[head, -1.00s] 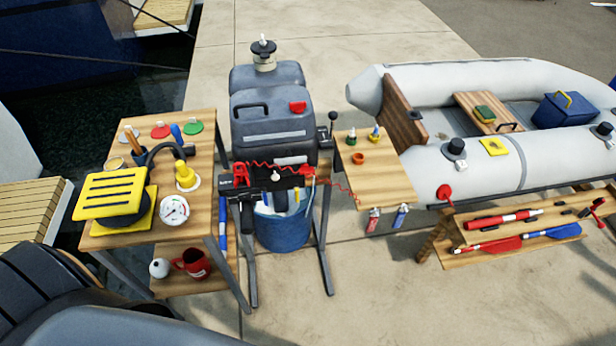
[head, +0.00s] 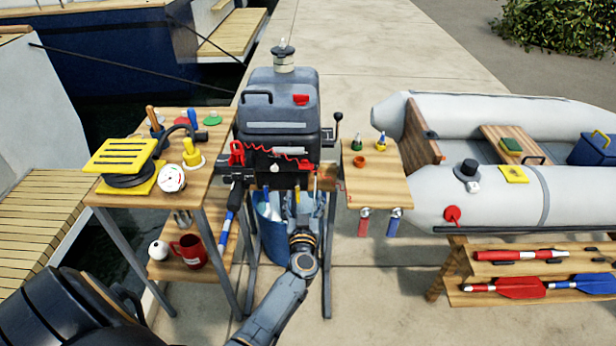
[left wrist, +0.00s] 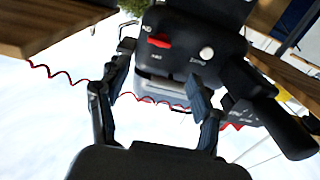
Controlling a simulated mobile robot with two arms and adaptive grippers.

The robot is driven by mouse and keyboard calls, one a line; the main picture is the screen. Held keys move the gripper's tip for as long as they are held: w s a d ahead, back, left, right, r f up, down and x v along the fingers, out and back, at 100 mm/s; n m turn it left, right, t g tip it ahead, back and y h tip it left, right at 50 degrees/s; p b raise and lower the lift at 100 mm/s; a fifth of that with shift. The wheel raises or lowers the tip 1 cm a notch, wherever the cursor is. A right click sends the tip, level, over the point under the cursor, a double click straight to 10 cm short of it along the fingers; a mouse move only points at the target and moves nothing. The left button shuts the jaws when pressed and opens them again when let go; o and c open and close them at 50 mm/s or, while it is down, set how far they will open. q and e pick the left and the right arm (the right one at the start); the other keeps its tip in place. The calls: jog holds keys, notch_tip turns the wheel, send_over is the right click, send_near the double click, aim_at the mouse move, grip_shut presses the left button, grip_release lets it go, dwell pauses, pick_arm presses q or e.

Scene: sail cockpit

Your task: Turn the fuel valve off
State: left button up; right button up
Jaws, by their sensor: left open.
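The grey outboard motor (head: 275,122) stands upright in the middle of the head view. A small red lever (head: 306,164), which looks like the fuel valve, is on its dark front panel, right of a white knob (head: 275,168). In the left wrist view the red lever (left wrist: 158,42) lies roughly crosswise beside the white knob (left wrist: 206,53). My left gripper (left wrist: 163,72) is open and empty, its fingers apart and pointing toward the panel. In the head view my left gripper (head: 300,207) is just below the panel; its fingertips are hard to make out. My right gripper is out of view.
A red coiled cord (left wrist: 150,98) crosses behind my fingers in the wrist view. A blue bucket (head: 270,225) stands below. Wooden tables flank the motor, the left one (head: 215,150) crowded, the right one (head: 385,185) partly clear.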

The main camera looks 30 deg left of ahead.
aim_at(306, 169)
pick_arm(q)
jog(key=b+x, duration=0.2)
jog(key=x, duration=0.8)
jog(key=shift+w+f+b, duration=0.1)
jog(key=shift+b, duration=0.2)
jog(key=shift+w+a, duration=0.3)
jog(key=shift+w, duration=0.25)
jog(key=shift+c, duration=0.4)
jog(key=c, duration=1.1)
jog(key=shift+o, duration=0.2)
